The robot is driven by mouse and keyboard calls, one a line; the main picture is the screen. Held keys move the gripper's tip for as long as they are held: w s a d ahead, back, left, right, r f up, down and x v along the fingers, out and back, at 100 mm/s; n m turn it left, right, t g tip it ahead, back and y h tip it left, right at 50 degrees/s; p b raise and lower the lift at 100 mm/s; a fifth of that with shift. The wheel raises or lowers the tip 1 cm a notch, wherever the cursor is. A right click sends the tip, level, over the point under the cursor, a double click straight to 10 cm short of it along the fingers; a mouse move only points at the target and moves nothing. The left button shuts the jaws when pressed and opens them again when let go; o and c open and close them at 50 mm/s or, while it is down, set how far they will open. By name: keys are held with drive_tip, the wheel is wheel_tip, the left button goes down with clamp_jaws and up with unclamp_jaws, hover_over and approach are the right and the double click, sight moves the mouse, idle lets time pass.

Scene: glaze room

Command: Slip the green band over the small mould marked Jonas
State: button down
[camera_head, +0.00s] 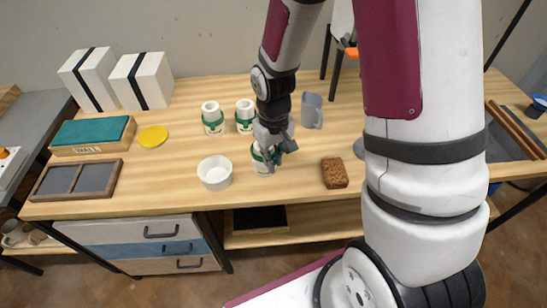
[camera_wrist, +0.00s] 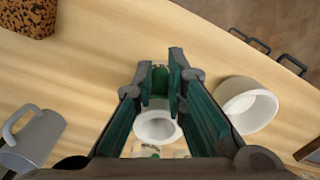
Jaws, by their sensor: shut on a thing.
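A small white mould (camera_head: 262,166) with a round open top stands near the middle of the table, below my gripper (camera_head: 274,152). Its top also shows between the fingers in the wrist view (camera_wrist: 157,126). My gripper is shut on the green band (camera_wrist: 160,80), which shows between the fingertips at the mould's side. The fingers hide much of it, and I cannot tell whether it is around the mould or beside it. Two similar white moulds with green around them, a left one (camera_head: 211,112) and a right one (camera_head: 245,109), stand behind. I cannot read any name.
A white bowl (camera_head: 215,174) stands close left of the front mould. A brown speckled block (camera_head: 334,173) lies to the right, and a grey mug (camera_head: 312,111) stands behind. A yellow disc (camera_head: 153,136) and a divided grey tray (camera_head: 75,180) lie left.

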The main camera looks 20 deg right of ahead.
drive_tip(key=shift+f+b, duration=0.5)
drive_tip(key=shift+f, duration=0.55)
idle(0.5)
drive_tip(key=c, duration=1.5)
unclamp_jaws()
drive_tip(key=shift+c, duration=0.2)
drive_tip(key=shift+r, duration=0.1)
drive_tip(key=shift+r+p, duration=2.75)
drive_tip(key=shift+r, duration=1.7)
